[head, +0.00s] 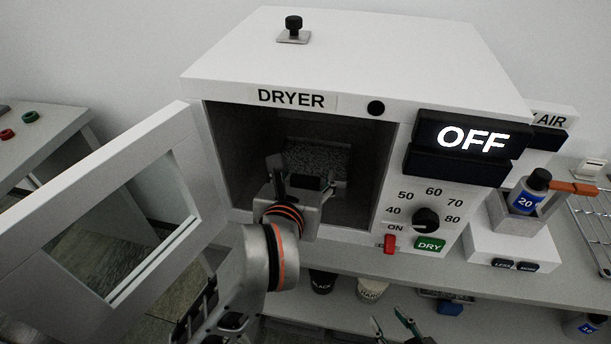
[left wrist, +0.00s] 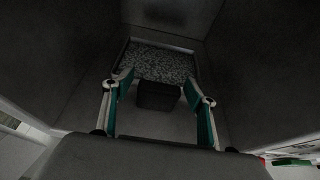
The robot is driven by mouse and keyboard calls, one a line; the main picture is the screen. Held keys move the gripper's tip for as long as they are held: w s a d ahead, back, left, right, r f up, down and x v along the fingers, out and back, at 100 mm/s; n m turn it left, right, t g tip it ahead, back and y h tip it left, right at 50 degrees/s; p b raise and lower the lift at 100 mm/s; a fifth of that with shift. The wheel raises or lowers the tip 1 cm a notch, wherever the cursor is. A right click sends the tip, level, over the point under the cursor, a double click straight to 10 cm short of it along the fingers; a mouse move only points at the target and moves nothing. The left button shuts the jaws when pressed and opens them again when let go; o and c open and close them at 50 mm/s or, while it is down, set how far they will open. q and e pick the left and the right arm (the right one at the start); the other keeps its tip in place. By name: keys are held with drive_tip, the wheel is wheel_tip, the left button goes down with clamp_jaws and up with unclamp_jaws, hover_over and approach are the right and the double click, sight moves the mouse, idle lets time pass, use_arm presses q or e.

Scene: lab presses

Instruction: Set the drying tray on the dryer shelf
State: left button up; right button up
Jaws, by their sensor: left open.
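The drying tray (head: 318,158), filled with speckled grey material, lies inside the dryer (head: 228,89) towards the back. It also shows in the left wrist view (left wrist: 160,62), with a dark block-like handle (left wrist: 158,97) at its near side. My left gripper (head: 308,183) reaches through the dryer opening. In the left wrist view its fingers (left wrist: 160,85) are spread on both sides of the handle, with gaps visible. The shelf under the tray is mostly hidden in the head view. My right gripper (head: 393,326) is low at the bottom edge, outside the dryer, its green fingertips apart.
The dryer door (head: 150,145) stands open to the left. The control panel reads OFF (head: 472,139), with a dial (head: 426,219) and a red switch (head: 390,243) below. A labelled bottle (head: 529,192) stands at the right. Cups (head: 372,288) stand under the dryer.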

use_arm(q)
drive_tip(key=shift+r, duration=0.1)
drive_tip(key=shift+s+r+p, duration=0.15)
drive_tip(key=shift+r+p, duration=0.05)
drive_tip(key=shift+p, duration=0.1)
drive_tip(key=p+v, duration=0.5)
drive_tip(key=v, duration=0.6)
drive_tip(key=shift+s, duration=0.3)
drive_tip(key=shift+a+r, duration=0.1)
